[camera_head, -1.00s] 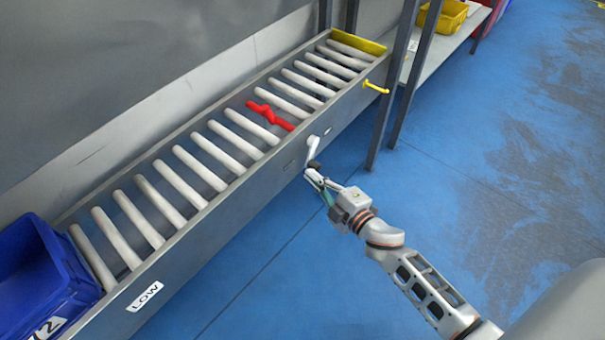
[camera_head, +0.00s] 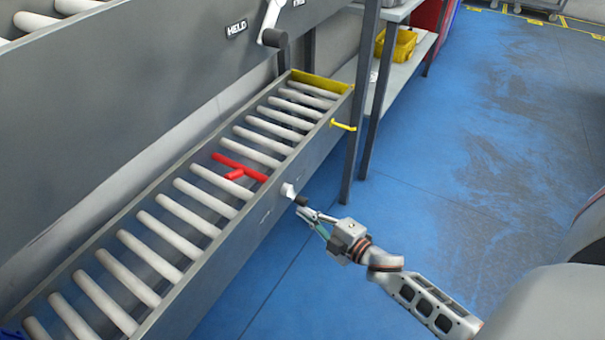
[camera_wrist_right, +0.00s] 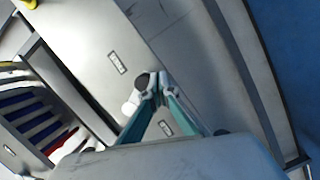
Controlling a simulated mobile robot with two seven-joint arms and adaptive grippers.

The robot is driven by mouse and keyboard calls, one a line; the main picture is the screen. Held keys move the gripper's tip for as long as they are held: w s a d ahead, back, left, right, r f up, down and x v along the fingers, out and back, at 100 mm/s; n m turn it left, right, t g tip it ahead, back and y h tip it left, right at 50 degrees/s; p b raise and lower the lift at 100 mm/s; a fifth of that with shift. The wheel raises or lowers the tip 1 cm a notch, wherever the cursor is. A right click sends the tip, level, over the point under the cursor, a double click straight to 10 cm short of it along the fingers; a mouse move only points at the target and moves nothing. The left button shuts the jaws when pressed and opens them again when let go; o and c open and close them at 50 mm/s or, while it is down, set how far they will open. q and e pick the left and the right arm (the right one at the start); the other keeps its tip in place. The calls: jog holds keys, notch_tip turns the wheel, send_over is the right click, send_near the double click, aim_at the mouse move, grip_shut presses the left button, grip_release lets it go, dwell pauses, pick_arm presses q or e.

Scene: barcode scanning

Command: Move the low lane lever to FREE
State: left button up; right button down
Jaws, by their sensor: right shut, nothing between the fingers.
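The low lane lever (camera_head: 287,190) is a short white arm with a dark knob (camera_head: 301,200) on the lower conveyor's side wall. It points toward the lower right in the head view. The red stop (camera_head: 240,169) lies among the rollers behind it. My right gripper (camera_head: 305,212) is shut and empty, with its fingertips close against the knob; contact is hard to tell. In the right wrist view, the fingertips (camera_wrist_right: 156,86) are beside the dark knob (camera_wrist_right: 143,80). Two small labels (camera_wrist_right: 117,62) flank the lever there, too blurred to read. My left gripper is out of view.
An upper lane (camera_head: 150,75) with its own lever (camera_head: 272,20) and a HELD label (camera_head: 236,29) stands above. A yellow hook (camera_head: 343,126) juts from the lower lane's side near a dark post (camera_head: 352,150). Blue floor (camera_head: 470,180) is open to the right.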

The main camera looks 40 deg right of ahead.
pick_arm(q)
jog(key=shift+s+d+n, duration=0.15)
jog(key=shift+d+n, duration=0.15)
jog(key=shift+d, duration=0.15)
pick_arm(e)
jog(key=shift+w+d+r+n, duration=0.1)
jog(key=shift+w+d+n, duration=0.1)
jog(key=shift+d+n, duration=0.4)
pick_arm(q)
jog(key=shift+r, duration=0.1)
pick_arm(e)
jog(key=shift+t, duration=0.3)
